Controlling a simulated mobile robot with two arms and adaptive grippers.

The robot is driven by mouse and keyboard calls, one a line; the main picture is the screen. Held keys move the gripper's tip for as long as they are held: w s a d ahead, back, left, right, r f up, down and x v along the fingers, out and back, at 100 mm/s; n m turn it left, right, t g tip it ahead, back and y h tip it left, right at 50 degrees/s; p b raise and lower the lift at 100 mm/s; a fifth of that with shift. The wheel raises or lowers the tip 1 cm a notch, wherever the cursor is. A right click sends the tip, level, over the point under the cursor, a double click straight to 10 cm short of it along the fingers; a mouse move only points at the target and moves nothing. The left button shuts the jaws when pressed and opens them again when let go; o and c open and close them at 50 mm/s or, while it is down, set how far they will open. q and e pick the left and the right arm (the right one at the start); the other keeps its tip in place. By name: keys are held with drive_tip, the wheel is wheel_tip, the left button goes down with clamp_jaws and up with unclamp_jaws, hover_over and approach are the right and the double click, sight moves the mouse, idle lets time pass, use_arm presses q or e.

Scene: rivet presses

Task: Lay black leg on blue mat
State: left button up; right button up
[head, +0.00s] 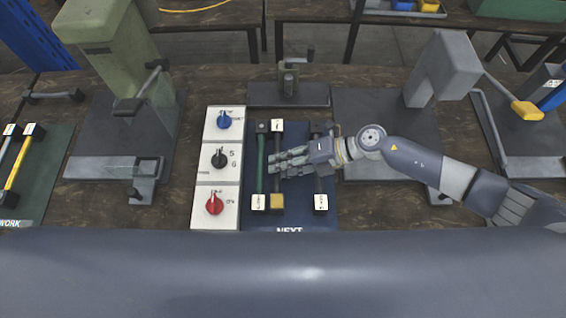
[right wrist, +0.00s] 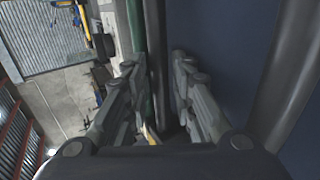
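The blue mat (head: 297,214) lies in the middle of the table and also shows in the right wrist view (right wrist: 222,65). On it lie a green leg (head: 262,165), a dark leg (head: 277,140) with a yellow end block just to its right, and a black leg (head: 319,188) with a white-labelled end at the right. My right gripper (head: 273,162) comes in from the right, low over the mat, hiding parts of the legs. In the right wrist view its fingers (right wrist: 162,75) are apart, with the dark leg between them and a gap at the right finger. My left gripper is not in view.
A white panel with blue, black and red knobs (head: 216,170) stands left of the mat. A green press (head: 115,60) is at left, a grey press (head: 440,70) at right, and a small fixture (head: 288,90) behind. A green mat (head: 45,180) with legs lies far left.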

drive_tip(key=shift+r, duration=0.1)
drive_tip(key=shift+d, duration=0.25)
drive_tip(key=b+v, duration=0.3)
drive_tip(key=v, duration=0.7)
drive_tip(key=shift+d, duration=0.1)
drive_tip(key=shift+d+r, duration=0.5)
